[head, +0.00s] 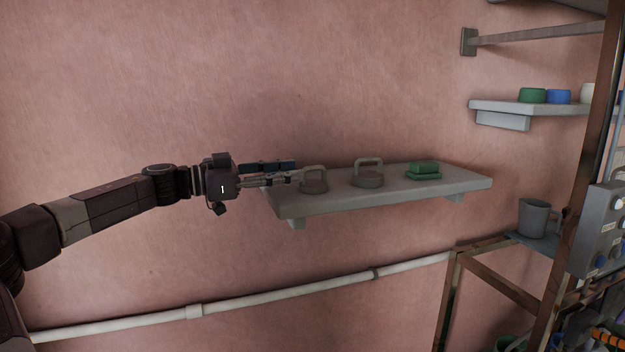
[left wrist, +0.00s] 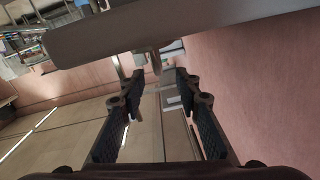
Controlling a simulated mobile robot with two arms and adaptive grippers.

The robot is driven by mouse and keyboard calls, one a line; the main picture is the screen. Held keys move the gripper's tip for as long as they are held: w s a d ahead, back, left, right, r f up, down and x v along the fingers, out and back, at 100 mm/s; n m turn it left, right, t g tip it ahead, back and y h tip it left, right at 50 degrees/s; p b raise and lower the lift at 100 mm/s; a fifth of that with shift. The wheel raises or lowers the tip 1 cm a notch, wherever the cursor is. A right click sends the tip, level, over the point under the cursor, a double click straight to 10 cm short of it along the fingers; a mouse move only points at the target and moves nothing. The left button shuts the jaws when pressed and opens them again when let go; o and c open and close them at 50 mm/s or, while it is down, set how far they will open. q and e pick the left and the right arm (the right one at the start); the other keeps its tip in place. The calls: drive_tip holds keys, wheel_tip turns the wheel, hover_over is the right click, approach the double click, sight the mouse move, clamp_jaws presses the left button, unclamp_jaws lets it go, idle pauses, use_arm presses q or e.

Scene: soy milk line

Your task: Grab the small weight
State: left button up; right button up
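Two grey weights with loop handles stand upright on a grey wall shelf (head: 350,198). The left weight (head: 314,186) looks the smaller; the right weight (head: 368,179) is a little wider. My left gripper (head: 297,171) reaches in from the left at shelf height, its fingertips close to the handle of the left weight. Its fingers are apart. I cannot tell whether they touch the handle. In the left wrist view the two dark ribbed fingers (left wrist: 158,82) are spread, and I cannot clearly make out a weight between them. My right gripper is out of view.
Green folded-looking pieces (head: 423,171) lie at the right of the shelf. A white pipe (head: 280,296) runs along the wall below. A metal frame with a grey mug (head: 534,218) stands at right. The wall left of the shelf is bare.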

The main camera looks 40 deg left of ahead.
sight(313, 168)
use_arm(q)
drive_tip(key=shift+w+d+r+p, duration=0.2)
drive_tip(key=shift+w+d+p, duration=0.3)
drive_tip(key=shift+w, duration=0.05)
drive_tip(key=shift+w+d+r+p, duration=0.15)
drive_tip(key=shift+w+d+p, duration=0.3)
drive_tip(key=shift+w+p, duration=0.1)
drive_tip(key=p+x, duration=0.2)
drive_tip(key=x, duration=0.1)
drive_tip(key=shift+w+a+f, duration=0.15)
drive_tip(key=shift+a+f, duration=0.05)
drive_tip(key=shift+a, duration=0.05)
drive_tip(key=shift+w+d+f+p, duration=0.1)
drive_tip(key=shift+w+d+p, duration=0.1)
drive_tip(key=shift+w+p, duration=0.15)
drive_tip(key=shift+s, duration=0.1)
drive_tip(key=shift+f, duration=0.1)
clamp_jaws()
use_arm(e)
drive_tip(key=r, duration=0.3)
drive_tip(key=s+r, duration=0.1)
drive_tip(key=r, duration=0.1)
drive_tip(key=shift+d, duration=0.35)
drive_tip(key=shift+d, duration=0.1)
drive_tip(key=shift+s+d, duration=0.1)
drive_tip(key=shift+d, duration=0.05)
